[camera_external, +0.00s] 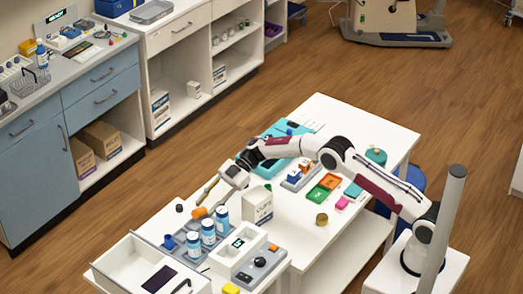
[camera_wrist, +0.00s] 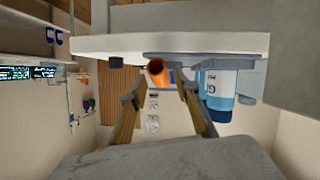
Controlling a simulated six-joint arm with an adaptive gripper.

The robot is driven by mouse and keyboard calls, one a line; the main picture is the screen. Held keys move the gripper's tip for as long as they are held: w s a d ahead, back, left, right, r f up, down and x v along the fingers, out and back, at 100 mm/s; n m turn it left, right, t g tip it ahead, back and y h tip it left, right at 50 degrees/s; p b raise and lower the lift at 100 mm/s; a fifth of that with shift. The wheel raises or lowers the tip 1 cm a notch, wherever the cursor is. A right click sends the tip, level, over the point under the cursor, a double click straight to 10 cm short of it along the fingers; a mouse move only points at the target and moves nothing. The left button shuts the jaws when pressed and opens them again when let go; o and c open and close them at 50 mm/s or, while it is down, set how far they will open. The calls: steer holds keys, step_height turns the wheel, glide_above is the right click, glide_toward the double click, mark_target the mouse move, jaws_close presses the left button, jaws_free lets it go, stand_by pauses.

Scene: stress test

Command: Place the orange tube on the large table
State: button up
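Contact cannot be told. The tube's far end is hidden.
Blue-capped bottles (camera_external: 208,233) stand close to the tube; one bottle (camera_wrist: 216,88) is just right of it in the wrist view. A white box (camera_external: 258,206) stands right of my gripper. A grey device (camera_external: 262,263) and white tray (camera_external: 128,258) fill the front.

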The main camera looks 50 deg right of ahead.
mark_target(202, 208)
steer(key=shift+x, duration=1.35)
steer(key=c, duration=0.8)
steer(key=shift+o, duration=0.2)
steer(key=shift+r, duration=0.15)
steer(key=shift+r, duration=4.9)
